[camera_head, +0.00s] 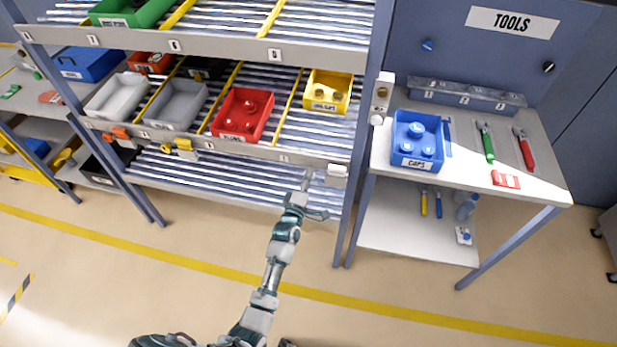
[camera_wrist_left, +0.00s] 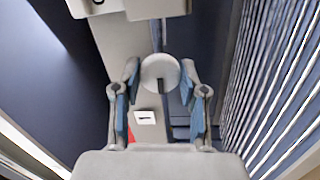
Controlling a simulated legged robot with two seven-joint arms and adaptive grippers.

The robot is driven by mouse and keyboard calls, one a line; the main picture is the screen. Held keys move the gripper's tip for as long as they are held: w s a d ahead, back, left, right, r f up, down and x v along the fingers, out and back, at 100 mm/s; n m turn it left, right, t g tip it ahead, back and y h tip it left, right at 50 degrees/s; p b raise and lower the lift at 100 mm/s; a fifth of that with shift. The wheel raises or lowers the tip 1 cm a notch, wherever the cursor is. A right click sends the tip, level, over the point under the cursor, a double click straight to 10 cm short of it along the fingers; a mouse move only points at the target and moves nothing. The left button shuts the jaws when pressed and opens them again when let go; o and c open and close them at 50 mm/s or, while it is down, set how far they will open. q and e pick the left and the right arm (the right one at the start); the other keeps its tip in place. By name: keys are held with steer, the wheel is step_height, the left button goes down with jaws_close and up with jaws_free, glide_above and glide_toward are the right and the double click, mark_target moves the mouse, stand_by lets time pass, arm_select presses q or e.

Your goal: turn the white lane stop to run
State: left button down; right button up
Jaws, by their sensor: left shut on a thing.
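The white lane stop (camera_head: 337,172) sits on the front rail of the rack's middle shelf, near its right end. In the left wrist view, a round white knob (camera_wrist_left: 159,72) with a dark notch lies between my fingers, and it appears to be the lane stop's knob. My left gripper (camera_head: 314,196) reaches up to the rail just left of and below the lane stop. Its two fingers (camera_wrist_left: 159,92) are closed on the sides of the knob. Whether the knob is turned to run cannot be read. My right gripper is not in view.
An orange lane stop (camera_head: 118,135) and a yellow lane stop (camera_head: 182,148) sit further left on the same rail. The red bin (camera_head: 242,115) and yellow bin (camera_head: 328,91) stand above. A rack post and the tool table (camera_head: 470,178) are at the right.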

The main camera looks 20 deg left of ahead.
arm_select(q)
steer(key=shift+d+f+n, duration=0.1)
steer(key=shift+f+n, duration=0.1)
steer(key=shift+n, duration=0.7)
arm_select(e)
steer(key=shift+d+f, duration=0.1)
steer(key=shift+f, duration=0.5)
arm_select(q)
steer(key=c, duration=0.7)
jaws_free()
steer(key=shift+o, duration=0.4)
steer(key=shift+w, duration=0.15)
steer(key=s+f, duration=0.1)
steer(key=s, duration=1.1)
steer(key=shift+f, duration=0.15)
